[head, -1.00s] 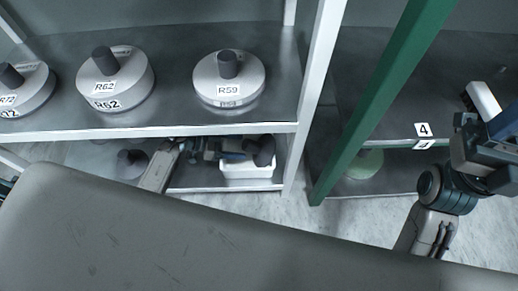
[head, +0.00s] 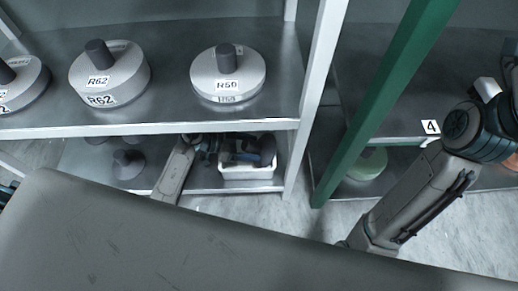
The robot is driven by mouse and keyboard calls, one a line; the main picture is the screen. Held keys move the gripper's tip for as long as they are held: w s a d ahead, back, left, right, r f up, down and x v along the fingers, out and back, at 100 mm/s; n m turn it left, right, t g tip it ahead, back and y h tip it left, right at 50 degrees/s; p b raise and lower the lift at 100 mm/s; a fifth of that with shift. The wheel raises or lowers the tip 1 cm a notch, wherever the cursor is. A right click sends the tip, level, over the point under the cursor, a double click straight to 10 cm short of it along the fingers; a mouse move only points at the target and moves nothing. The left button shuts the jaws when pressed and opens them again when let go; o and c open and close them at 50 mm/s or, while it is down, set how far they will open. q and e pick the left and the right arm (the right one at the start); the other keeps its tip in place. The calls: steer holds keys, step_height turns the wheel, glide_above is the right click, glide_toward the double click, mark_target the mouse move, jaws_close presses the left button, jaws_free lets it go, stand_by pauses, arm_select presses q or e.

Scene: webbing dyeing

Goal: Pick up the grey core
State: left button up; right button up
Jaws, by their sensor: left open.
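On the lower shelf at left, a dark grey piece with a round base and an upright knob (head: 127,163) stands on its own. A white bin (head: 248,173) stands to its right on the same shelf and holds dark grey rounded pieces (head: 267,150). I cannot tell which of these is the grey core. My left arm reaches under the upper shelf, and my left gripper (head: 238,156) is open over the bin, partly hidden by the shelf edge. My right arm enters from the right, and its gripper is out of the picture.
On the upper shelf (head: 170,75) stand light grey spools labelled R62 (head: 118,75) and R59 (head: 235,75), with another at left. A white post and a green post (head: 385,100) stand to the right. A pale green disc (head: 368,163) lies low behind the green post.

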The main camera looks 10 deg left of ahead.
arm_select(q)
steer(key=c, duration=1.1)
steer(key=shift+r, duration=0.1)
steer(key=shift+r, duration=0.1)
